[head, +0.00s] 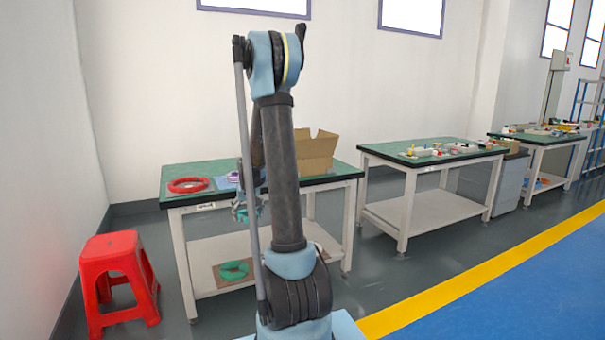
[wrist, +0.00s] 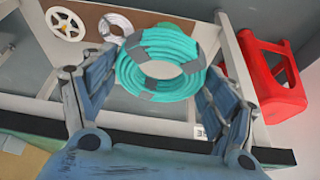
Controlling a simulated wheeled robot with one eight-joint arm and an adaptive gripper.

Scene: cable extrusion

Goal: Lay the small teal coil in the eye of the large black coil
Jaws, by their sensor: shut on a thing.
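My gripper (head: 246,212) hangs at the front edge of the left green-topped table, partly hidden by my arm in the head view. In the wrist view my gripper (wrist: 157,82) has its fingers on either side of a teal coil (wrist: 180,87), bound with grey bands, and is shut on it. A bit of teal shows at the gripper in the head view. No large black coil can be made out in either view; my arm covers the middle of the table top.
A red coil (head: 187,185) and an open cardboard box (head: 316,153) are on the left table (head: 180,200). A green coil (head: 233,270) lies on its lower shelf. A white reel (wrist: 65,24) and white coil (wrist: 115,27) show below. A red stool (head: 112,258) stands left.

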